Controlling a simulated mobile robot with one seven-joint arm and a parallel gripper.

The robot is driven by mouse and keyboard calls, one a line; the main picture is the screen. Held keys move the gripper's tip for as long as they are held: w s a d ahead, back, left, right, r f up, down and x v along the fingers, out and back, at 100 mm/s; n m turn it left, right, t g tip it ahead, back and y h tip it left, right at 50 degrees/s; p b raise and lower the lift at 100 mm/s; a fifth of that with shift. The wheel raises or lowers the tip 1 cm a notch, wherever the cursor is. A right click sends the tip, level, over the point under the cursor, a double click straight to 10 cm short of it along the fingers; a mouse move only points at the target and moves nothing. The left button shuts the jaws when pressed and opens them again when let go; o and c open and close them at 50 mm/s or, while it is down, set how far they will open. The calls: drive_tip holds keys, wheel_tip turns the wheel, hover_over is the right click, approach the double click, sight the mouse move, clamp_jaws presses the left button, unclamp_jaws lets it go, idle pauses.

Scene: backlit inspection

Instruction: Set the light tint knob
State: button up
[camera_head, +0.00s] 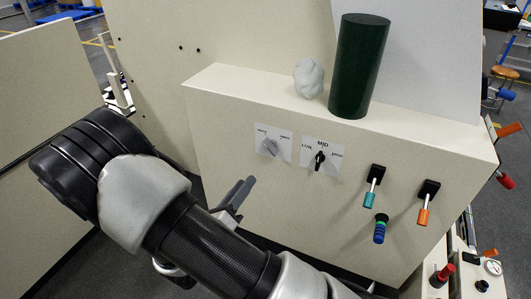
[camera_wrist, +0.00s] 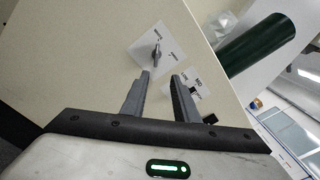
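A grey knob (camera_head: 269,147) sits on a small white label plate on the front of the cream box, with a word on each side too small to read. It also shows in the wrist view (camera_wrist: 156,52), just beyond my fingertips. To its right is a black knob (camera_head: 320,160) on a plate marked LOW, MID and HIGH, its pointer near MID. No label names either knob as light tint. My gripper (camera_head: 242,187) is open and empty, below and left of the grey knob. In the wrist view its two fingers (camera_wrist: 160,75) stand apart, not touching the knob.
A dark green cylinder (camera_head: 358,70) and a pale lump (camera_head: 308,78) stand on the cream box top (camera_head: 235,85).

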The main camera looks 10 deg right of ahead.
sight(268, 149)
drive_tip(key=shift+n, duration=0.3)
drive_tip(key=x, duration=0.8)
drive_tip(key=b+x, duration=0.1)
drive_tip(key=x, duration=0.8)
drive_tip(key=shift+w+a+f, duration=0.2)
drive_tip(key=shift+w+f, duration=0.05)
drive_tip(key=shift+w, duration=0.1)
drive_tip(key=shift+c, duration=0.4)
clamp_jaws()
